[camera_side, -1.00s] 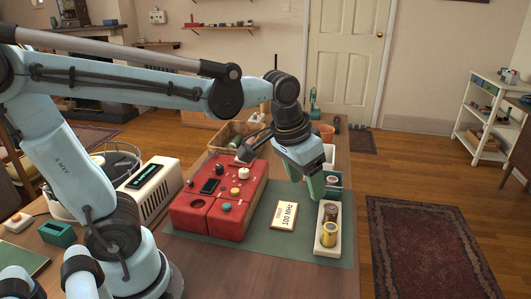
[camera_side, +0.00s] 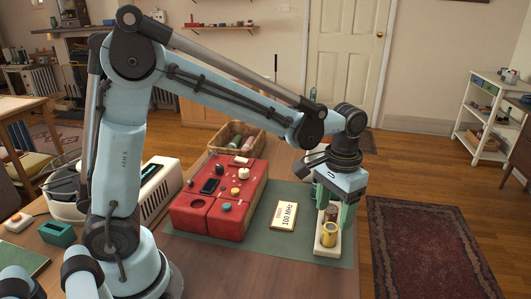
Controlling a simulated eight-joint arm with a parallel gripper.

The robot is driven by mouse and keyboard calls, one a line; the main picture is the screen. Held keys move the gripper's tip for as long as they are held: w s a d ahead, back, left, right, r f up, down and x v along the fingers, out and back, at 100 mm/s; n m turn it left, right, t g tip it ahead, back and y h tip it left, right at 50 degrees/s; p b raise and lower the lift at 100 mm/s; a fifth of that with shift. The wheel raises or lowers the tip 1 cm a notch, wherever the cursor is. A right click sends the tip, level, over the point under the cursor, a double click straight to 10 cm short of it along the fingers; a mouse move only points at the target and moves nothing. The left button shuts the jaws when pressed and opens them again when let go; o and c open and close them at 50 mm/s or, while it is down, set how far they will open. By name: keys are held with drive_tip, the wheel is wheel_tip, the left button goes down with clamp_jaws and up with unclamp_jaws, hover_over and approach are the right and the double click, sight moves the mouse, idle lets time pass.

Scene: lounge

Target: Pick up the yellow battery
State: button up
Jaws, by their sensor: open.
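The yellow battery (camera_side: 329,235) stands upright at the near end of a cream tray (camera_side: 327,252) on the right of the green mat. A brown battery (camera_side: 331,213) stands behind it in the same tray. My gripper (camera_side: 333,218) points down over the tray with its green fingers apart. The fingers are at the brown battery, one on each side in the picture, behind the yellow one. Whether they touch the brown battery cannot be told. The yellow battery is in front of the fingers and fully visible above the tray's rim.
A card reading 100 MHz (camera_side: 284,216) lies on the green mat (camera_side: 262,243) left of the tray. A red box with knobs (camera_side: 215,221) stands further left. A wicker basket (camera_side: 249,142) is behind it. The table's right edge is close to the tray.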

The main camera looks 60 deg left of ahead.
sight(331, 226)
drive_tip(key=shift+w+a+f, duration=0.1)
drive_tip(key=shift+f, duration=1.55)
drive_tip(key=shift+w+a+f, duration=0.1)
drive_tip(key=shift+f, duration=1.55)
clamp_jaws()
